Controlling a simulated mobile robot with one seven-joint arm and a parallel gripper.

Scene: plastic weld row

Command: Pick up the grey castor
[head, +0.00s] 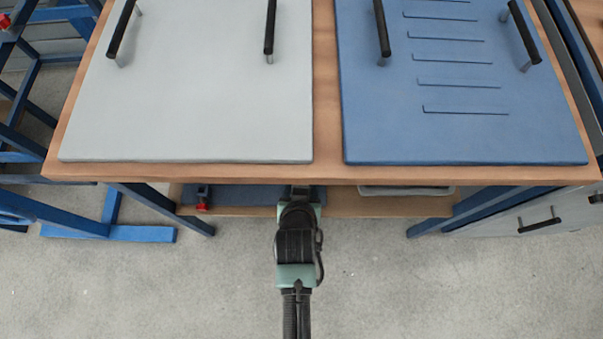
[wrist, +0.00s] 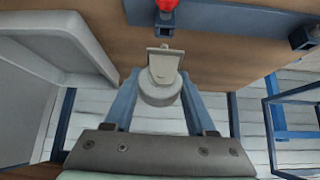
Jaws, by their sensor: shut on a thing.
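The grey castor (wrist: 160,83) is between the two blue fingers of my gripper (wrist: 160,77) in the wrist view. The gripper is shut on it. Its rounded wheel part is nearer the wrist, and a flat plate shows beyond. I cannot tell whether it touches the wooden shelf (wrist: 215,70) behind it. In the head view my arm reaches in under the front edge of the workbench. The fingers and the castor are hidden there by the bench top.
A grey tray (wrist: 62,45) stands beside the gripper on the shelf. A red part (wrist: 167,5) on a blue fitting lies close beyond the castor. The bench top (head: 326,100) overhangs the shelf and carries grey and blue handled panels. Bare floor (head: 380,290) lies in front.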

